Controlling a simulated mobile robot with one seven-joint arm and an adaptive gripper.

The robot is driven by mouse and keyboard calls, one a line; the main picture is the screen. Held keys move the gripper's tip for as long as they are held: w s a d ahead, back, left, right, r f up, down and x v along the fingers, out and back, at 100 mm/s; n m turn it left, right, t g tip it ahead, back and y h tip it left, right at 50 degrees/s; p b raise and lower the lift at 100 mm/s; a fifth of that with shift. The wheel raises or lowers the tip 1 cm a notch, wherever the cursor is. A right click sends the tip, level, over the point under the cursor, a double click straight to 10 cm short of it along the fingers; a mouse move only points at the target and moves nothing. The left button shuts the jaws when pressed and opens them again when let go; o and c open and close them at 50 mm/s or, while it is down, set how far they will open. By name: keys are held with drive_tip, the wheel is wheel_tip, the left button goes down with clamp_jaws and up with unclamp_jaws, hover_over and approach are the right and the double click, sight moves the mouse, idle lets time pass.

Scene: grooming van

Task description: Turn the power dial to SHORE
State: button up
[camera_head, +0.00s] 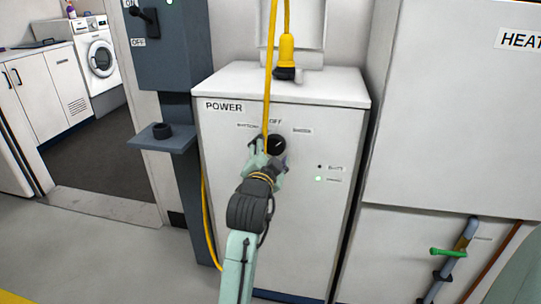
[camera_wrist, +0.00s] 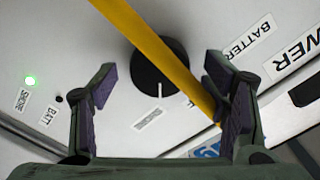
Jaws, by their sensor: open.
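The black power dial (camera_head: 277,143) is on the front of the white POWER cabinet (camera_head: 235,200). Its white mark points up and right, toward the SHORE label (camera_head: 301,131). In the wrist view the dial (camera_wrist: 157,68) has its mark pointing down near a label (camera_wrist: 148,120) too small to read surely. My gripper (camera_head: 268,156) is open in front of the dial. In the wrist view its fingers (camera_wrist: 164,85) are spread on either side, and the dial shows between and beyond them. I cannot tell whether they touch it.
A yellow cable (camera_head: 270,80) hangs across the panel and passes in front of the dial, close to one finger in the wrist view (camera_wrist: 150,40). The green light (camera_head: 318,179) is lit; the BATT light (camera_head: 319,166) is dark. A grey post with a shelf (camera_head: 160,140) stands left.

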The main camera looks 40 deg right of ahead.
drive_tip(key=v, duration=1.2)
drive_tip(key=shift+d, duration=0.1)
